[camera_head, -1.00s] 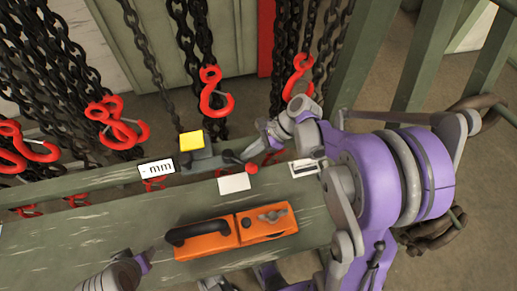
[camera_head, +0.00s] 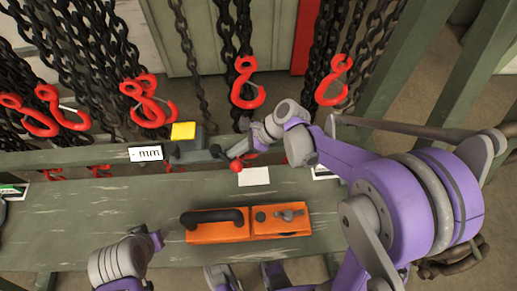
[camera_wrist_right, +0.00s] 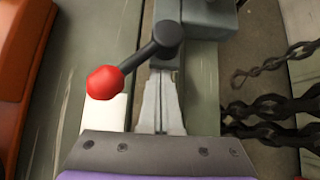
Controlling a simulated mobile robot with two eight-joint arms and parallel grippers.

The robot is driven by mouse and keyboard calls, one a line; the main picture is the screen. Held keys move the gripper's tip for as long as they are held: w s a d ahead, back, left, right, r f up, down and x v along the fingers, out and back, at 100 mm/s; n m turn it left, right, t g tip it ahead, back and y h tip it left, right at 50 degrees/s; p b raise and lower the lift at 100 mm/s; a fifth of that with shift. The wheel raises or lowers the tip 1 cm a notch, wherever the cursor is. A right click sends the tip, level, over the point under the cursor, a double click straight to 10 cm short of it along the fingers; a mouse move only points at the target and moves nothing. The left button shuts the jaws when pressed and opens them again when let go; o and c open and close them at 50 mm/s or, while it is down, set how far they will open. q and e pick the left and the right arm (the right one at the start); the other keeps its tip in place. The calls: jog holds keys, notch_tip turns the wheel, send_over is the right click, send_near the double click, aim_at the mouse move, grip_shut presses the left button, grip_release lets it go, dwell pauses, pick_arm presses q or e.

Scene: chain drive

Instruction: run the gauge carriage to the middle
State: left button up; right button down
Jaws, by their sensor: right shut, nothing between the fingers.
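My right gripper (camera_head: 230,153) is shut and empty at the carriage's right end. In the right wrist view its fingertips (camera_wrist_right: 160,80) are just below the lever's pivot; contact is unclear. My left gripper (camera_head: 160,239) is low at the bench front, its fingers unclear.
An orange tool with a black handle (camera_head: 205,225) lies on the green bench (camera_head: 90,215). A white card (camera_head: 253,176) lies right of the knob. Red hooks (camera_head: 247,82) on black chains hang behind the rail. A green-and-white label (camera_head: 12,190) is at far left.

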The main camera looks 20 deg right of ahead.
aim_at(175, 156)
pick_arm(q)
jog(key=shift+f+b, duration=0.45)
jog(key=shift+f, duration=0.15)
pick_arm(e)
jog(key=w+a, duration=0.1)
jog(key=a, duration=0.4)
jog(key=w+a, duration=0.2)
jog(key=a, duration=0.4)
jog(key=w+a, duration=0.2)
jog(key=a, duration=0.4)
jog(key=shift+d, duration=0.1)
